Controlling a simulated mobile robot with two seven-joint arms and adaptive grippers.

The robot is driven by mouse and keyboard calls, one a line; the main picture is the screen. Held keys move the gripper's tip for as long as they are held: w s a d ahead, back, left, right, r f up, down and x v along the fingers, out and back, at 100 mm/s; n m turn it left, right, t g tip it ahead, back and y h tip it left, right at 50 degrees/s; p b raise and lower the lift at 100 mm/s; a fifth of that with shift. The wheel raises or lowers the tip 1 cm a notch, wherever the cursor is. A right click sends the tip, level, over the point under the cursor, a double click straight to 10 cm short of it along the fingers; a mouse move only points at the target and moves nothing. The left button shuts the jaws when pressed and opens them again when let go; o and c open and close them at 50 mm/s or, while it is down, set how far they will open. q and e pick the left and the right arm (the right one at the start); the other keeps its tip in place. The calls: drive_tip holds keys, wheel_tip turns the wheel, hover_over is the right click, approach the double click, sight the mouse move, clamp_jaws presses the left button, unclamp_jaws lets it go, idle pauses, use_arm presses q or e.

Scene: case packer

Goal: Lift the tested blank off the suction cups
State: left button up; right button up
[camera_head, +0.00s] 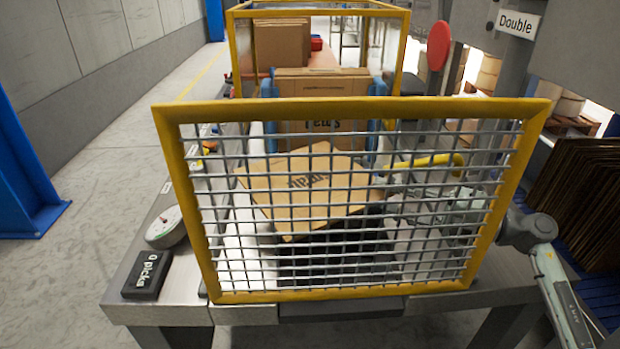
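The flat brown cardboard blank (300,195) with dark printing shows behind the wire mesh of a yellow-framed guard. It lies tilted over a dark area of the machine bed. The suction cups cannot be made out. My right arm comes in from the right behind the guard, and my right gripper (388,188) is at the blank's right edge. The mesh blurs its fingers, so I cannot tell whether they are open, shut or holding the blank. My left gripper is not in view.
The yellow mesh guard (350,108) stands across the front of the bench. A round gauge (166,227) and a black "0 picks" box (147,274) sit at the left. Cartons (320,82) stand behind. Stacked brown blanks (585,195) are at the right.

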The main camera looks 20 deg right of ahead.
drive_tip(key=shift+x, duration=1.45)
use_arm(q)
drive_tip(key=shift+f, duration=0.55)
use_arm(e)
drive_tip(key=shift+c, duration=0.6)
drive_tip(key=shift+d, duration=0.1)
clamp_jaws()
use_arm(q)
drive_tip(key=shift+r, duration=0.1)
use_arm(e)
drive_tip(key=shift+r, duration=0.15)
